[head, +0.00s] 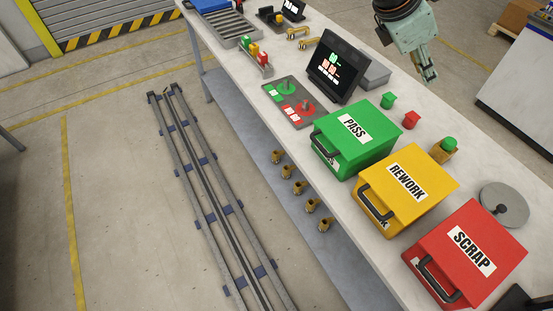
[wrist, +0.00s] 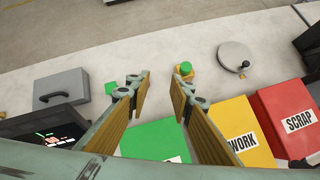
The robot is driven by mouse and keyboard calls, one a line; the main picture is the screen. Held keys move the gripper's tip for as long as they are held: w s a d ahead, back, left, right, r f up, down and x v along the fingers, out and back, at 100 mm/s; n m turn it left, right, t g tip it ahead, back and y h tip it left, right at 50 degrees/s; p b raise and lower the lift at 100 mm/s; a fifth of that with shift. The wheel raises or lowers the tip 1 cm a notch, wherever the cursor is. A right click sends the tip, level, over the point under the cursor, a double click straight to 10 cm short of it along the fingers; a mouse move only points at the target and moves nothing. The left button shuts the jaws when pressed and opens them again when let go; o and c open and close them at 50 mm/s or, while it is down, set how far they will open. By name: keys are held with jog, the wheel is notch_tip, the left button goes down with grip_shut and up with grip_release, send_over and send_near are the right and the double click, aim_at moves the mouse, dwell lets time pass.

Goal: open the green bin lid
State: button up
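The green bin (head: 333,163) stands on the bench with its green lid (head: 372,124), labelled PASS, lying shut on top. A black handle (head: 322,147) is on the bin's front side. In the wrist view the green lid (wrist: 152,138) shows at the bottom between my fingers, with its label mostly cut off. My gripper (head: 428,77) is above the back side of the bench, up and to the right of the green bin, apart from it. In the wrist view my gripper (wrist: 161,76) has its two fingers spread with nothing between them.
The yellow REWORK bin (head: 425,168) and red SCRAP bin (head: 490,240) stand beside it, both shut. Behind are a green block (head: 388,101), a red block (head: 411,119) and a brass piece with green top (head: 446,149). A black screen (head: 337,68) stands left of the green bin.

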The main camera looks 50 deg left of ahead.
jog(key=s+a+f+n, duration=0.2)
jog(key=s+a+f, duration=0.1)
jog(key=s+a, duration=0.1)
jog(key=s+a+f+n, duration=0.2)
jog(key=s+a+f, duration=0.2)
jog(key=s, duration=0.2)
jog(key=s+a+f+n, duration=0.2)
jog(key=s+a+f, duration=0.1)
jog(key=s+f, duration=0.1)
jog(key=shift+s+a+f+n+t, duration=0.1)
jog(key=shift+s+a+n+t, duration=0.2)
jog(key=shift+s+a+n, duration=0.15)
jog(key=s+a+f+n+t, duration=0.1)
jog(key=s+a+f+n, duration=0.3)
jog(key=s, duration=0.5)
jog(key=s+a+f+n+t, duration=0.1)
jog(key=s+a+f+n, duration=0.2)
jog(key=s+f, duration=0.45)
jog(key=n+t, duration=0.5)
jog(key=n, duration=0.4)
send_near(320, 149)
jog(key=s, duration=0.3)
jog(key=shift+a+r+b, duration=0.15)
jog(key=shift+r+b, duration=0.1)
jog(key=shift+b, duration=0.1)
jog(key=shift+w, duration=0.1)
jog(key=shift+b+x, duration=0.7)
jog(key=shift+x, duration=6.05)
jog(key=shift+a, duration=0.15)
jog(key=shift+c, duration=0.5)
